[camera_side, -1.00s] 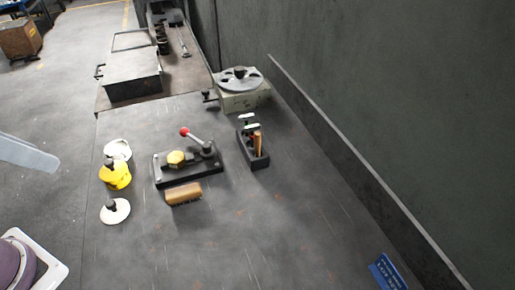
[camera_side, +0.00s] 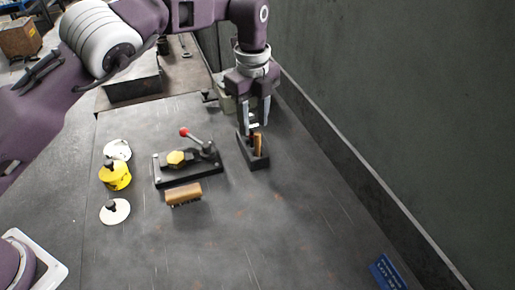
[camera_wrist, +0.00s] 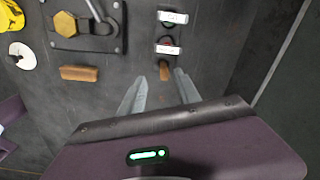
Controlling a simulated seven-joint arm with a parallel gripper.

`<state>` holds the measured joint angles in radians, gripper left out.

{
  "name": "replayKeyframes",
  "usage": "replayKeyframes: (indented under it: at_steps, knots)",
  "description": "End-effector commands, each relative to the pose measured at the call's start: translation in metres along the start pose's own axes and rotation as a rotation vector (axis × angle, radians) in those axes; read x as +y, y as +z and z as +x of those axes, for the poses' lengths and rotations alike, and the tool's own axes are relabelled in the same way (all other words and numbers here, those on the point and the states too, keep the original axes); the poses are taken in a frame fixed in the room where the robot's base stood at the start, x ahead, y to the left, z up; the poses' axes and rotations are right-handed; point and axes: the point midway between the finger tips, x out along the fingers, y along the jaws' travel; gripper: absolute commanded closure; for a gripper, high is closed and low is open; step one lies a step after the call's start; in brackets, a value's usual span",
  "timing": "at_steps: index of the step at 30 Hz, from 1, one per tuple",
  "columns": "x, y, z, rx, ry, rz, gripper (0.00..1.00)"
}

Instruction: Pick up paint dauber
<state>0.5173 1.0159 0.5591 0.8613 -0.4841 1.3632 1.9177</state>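A black holder (camera_side: 262,163) stands on the bench with upright tools in it. One has a tan wooden handle (camera_side: 258,144), and others have pale tops. In the wrist view the wooden handle (camera_wrist: 164,71) lies just beyond my fingertips, with two white-topped tools (camera_wrist: 169,50) (camera_wrist: 172,17) farther up. I cannot tell for certain which item is the paint dauber. My gripper (camera_side: 256,124) points down at the holder, its fingers at the height of the tool tops. In the wrist view my gripper (camera_wrist: 159,77) is open, with nothing between its fingers.
A black toggle clamp (camera_side: 188,175) with a red-knobbed lever and a wooden brush (camera_side: 183,194) are to the left. A yellow pot (camera_side: 116,177) and white discs (camera_side: 115,212) (camera_side: 117,149) lie farther left. A wall ledge (camera_side: 350,170) runs along the right.

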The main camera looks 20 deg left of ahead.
Motion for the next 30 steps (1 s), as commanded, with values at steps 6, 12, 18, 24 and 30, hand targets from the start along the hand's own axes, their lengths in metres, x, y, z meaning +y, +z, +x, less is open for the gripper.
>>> replayKeyframes:
  at_steps: [6, 12, 18, 24, 30]
  knots:
    - [-0.002, -0.004, 0.029, -0.005, 0.008, 0.036, 0.61]
    - [-0.006, -0.007, 0.066, -0.005, 0.008, 0.034, 0.61]
    - [-0.007, -0.006, 0.077, -0.005, 0.003, 0.033, 0.61]
    - [-0.007, -0.006, 0.076, -0.004, 0.003, 0.032, 0.76]
    - [-0.007, -0.006, 0.076, -0.004, 0.003, 0.032, 1.00]
